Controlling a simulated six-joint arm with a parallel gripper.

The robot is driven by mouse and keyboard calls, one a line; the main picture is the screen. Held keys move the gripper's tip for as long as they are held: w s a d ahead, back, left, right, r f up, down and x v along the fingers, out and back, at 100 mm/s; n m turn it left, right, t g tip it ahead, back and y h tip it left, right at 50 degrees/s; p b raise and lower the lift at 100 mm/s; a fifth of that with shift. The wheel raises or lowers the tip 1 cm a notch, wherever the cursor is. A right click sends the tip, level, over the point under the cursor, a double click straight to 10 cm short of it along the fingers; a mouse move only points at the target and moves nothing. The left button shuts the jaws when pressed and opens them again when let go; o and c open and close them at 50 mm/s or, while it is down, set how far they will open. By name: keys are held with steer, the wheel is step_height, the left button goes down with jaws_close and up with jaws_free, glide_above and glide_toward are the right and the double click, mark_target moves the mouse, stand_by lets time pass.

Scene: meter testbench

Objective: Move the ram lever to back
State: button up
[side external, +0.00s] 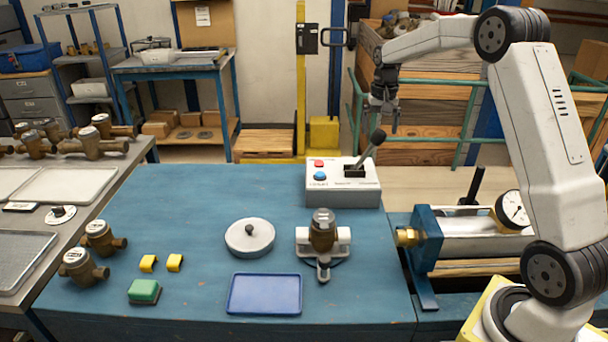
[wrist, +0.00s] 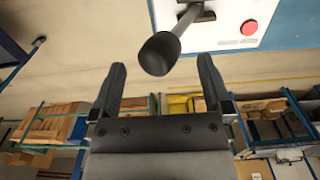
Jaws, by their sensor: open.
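The ram lever (side external: 371,147) is a grey rod with a black knob, rising from a slot in the white control box (side external: 343,190) at the back of the blue bench. In the side view it leans up and to the right. My gripper (side external: 384,112) is open and empty, above and behind the knob, pointing down. In the wrist view the lever's black knob (wrist: 159,54) shows just beyond the fingertips and roughly between them. My open gripper (wrist: 161,70) does not appear to touch it.
A red button (side external: 319,164) and a blue button (side external: 320,176) sit on the box left of the lever. A brass meter (side external: 322,232) on a white fixture stands in front of it. The ram cylinder with a gauge (side external: 512,210) lies to the right. The bench's left back is clear.

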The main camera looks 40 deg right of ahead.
steer(key=shift+f, duration=0.95)
stand_by(0.6)
steer(key=c, duration=1.2)
